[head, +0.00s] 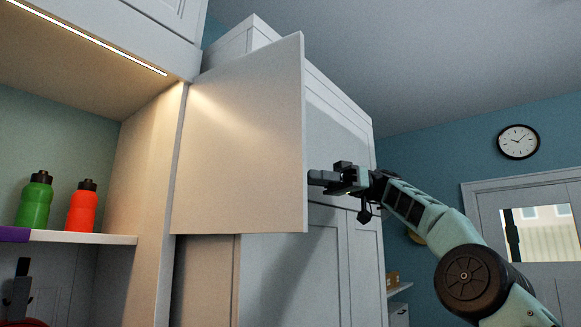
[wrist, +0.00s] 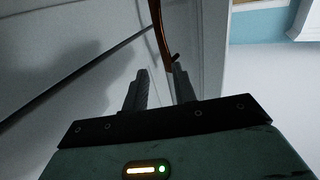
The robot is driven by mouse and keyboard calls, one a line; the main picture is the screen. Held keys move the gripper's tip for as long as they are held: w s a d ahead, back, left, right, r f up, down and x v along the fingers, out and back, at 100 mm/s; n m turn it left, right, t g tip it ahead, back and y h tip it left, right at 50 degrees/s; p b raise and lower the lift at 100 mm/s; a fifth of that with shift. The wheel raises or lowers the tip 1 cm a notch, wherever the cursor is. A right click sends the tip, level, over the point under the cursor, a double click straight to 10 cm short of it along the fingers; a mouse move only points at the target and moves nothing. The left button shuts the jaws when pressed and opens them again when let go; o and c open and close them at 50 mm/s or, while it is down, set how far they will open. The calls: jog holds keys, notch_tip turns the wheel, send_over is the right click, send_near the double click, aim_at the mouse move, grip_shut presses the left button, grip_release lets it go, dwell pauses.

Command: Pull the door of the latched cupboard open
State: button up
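The cupboard door (head: 240,140) is a plain pale panel standing swung out from the cupboard in the head view. My gripper (head: 314,178) is at the door's right edge, partly on its far side, so contact there cannot be told. In the wrist view my gripper (wrist: 158,78) has its two fingers apart, with a gap between them. A copper-brown curved handle (wrist: 160,30) runs down to the right finger, with a small dark piece beside it. I cannot tell whether the finger touches the handle. The handle is hidden in the head view.
A tall white cabinet (head: 345,235) stands behind the door. At left, a shelf (head: 90,238) holds a green bottle (head: 35,202) and an orange bottle (head: 83,207). A wall clock (head: 518,141) and a glazed door (head: 530,210) are at right. Open space surrounds my arm.

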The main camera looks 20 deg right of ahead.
jog(key=w+d+p, duration=0.1)
jog(key=d+p, duration=0.2)
jog(key=d, duration=0.5)
jog(key=shift+w+d+p, duration=0.15)
jog(key=shift+w+p, duration=0.05)
jog(key=shift+p, duration=0.2)
